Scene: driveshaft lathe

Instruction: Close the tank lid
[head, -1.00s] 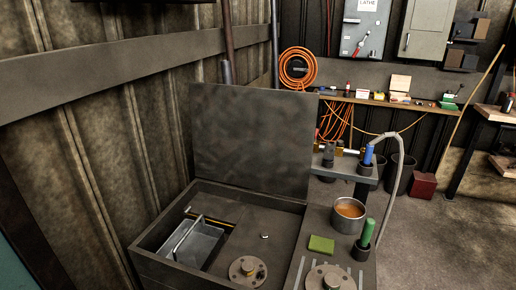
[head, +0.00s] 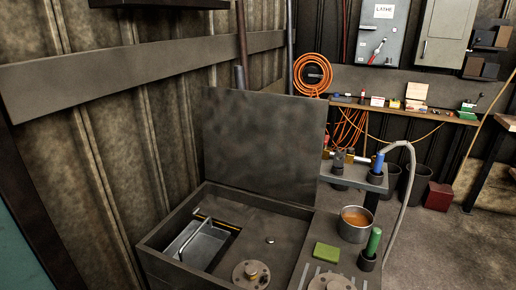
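The tank lid (head: 264,135) is a dark grey flat panel. It stands upright, open, at the back edge of the tank (head: 157,247). The tank is an open dark metal box at the lower middle of the view. Inside it are a grey metal container with a handle (head: 203,246), a round flanged fitting (head: 251,274) and a small round knob or disc (head: 270,240). Neither of my grippers shows in the head view.
Right of the tank, a ledge holds a green sponge (head: 326,252), a metal pot of orange-brown liquid (head: 355,224) and a green-handled tool (head: 374,242) in a cup. A grey hose (head: 408,180) arches beside them. A corrugated wall (head: 70,170) stands close on the left.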

